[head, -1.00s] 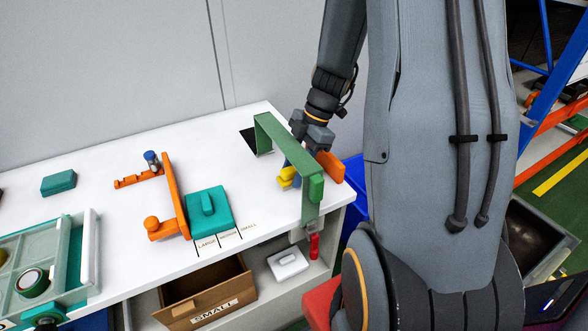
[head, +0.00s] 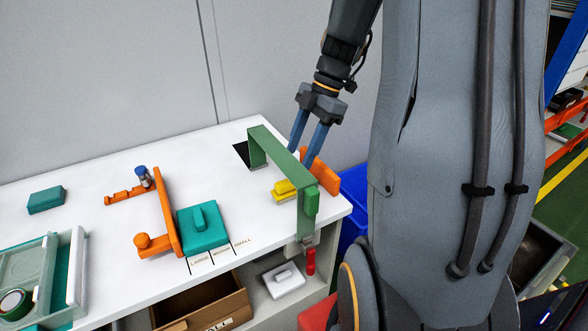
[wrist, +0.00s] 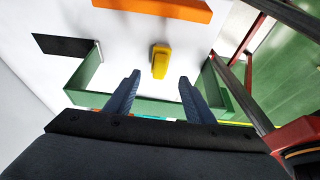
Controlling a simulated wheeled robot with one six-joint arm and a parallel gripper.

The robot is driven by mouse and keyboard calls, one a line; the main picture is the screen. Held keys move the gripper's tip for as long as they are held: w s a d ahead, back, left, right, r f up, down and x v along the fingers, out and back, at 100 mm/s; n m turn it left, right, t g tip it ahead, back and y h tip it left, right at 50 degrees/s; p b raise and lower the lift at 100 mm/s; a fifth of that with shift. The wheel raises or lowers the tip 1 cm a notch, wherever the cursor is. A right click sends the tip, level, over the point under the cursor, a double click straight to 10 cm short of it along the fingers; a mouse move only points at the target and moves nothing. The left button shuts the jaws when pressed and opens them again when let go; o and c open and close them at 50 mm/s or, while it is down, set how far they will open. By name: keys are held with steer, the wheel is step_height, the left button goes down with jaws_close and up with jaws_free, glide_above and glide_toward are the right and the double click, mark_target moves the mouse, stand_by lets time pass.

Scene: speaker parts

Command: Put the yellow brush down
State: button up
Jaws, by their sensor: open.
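The yellow brush (head: 284,190) rests on the white table top, beside the green arch-shaped frame (head: 276,146). In the wrist view the yellow brush (wrist: 161,62) lies on the white surface, beyond my fingertips and apart from them. My gripper (head: 309,143) is open and empty, with its blue fingers pointing down above the table behind the green frame. The wrist view shows my gripper (wrist: 160,80) with a wide gap between the two fingers. Part of the brush may be hidden behind the frame in the head view.
An orange block (head: 321,172) stands close to the brush at the table's right end. A teal block with a handle (head: 203,227) and an orange fixture (head: 166,205) stand to the left. A black patch (head: 241,153) lies by the frame. Bare table (head: 100,172) shows at the back left.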

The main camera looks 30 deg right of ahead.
steer(key=shift+v, duration=1.15)
steer(key=shift+r, duration=0.1)
